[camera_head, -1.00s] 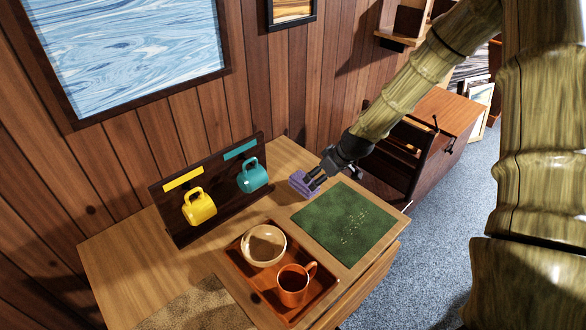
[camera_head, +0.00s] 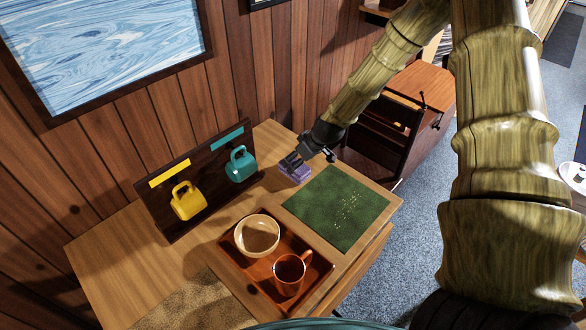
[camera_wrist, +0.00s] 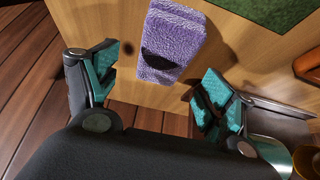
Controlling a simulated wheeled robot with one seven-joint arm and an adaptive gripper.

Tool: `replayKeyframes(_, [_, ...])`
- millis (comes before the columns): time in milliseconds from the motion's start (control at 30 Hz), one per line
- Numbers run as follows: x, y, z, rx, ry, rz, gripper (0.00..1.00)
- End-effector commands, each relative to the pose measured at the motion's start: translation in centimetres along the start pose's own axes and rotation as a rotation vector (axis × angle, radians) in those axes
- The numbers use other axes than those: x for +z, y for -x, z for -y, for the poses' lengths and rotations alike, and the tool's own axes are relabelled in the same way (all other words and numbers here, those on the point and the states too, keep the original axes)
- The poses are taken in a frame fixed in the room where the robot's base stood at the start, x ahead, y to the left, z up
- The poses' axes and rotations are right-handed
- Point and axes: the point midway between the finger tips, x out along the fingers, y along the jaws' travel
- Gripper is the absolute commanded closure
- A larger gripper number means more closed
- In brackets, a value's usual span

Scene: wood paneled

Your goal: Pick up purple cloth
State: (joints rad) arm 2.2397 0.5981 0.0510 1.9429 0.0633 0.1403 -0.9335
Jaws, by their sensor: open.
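The purple cloth (camera_head: 295,172) is a small folded block on the wooden table, at the back edge of the green mat. In the wrist view the purple cloth (camera_wrist: 170,42) lies ahead of my gripper, roughly between the lines of its two fingers, with a dark shadow patch on it.
A green mat (camera_head: 337,207) lies beside the cloth. A wooden tray (camera_head: 262,277) holds a cream bowl (camera_head: 257,235) and an orange mug (camera_head: 289,273).

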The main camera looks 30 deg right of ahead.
Motion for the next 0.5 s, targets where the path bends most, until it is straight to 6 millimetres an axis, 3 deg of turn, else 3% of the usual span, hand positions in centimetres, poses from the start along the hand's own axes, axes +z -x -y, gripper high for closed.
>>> replayKeyframes(500, [0.0, -3.3, 0.0, -0.002, 0.0, 0.004, 0.18])
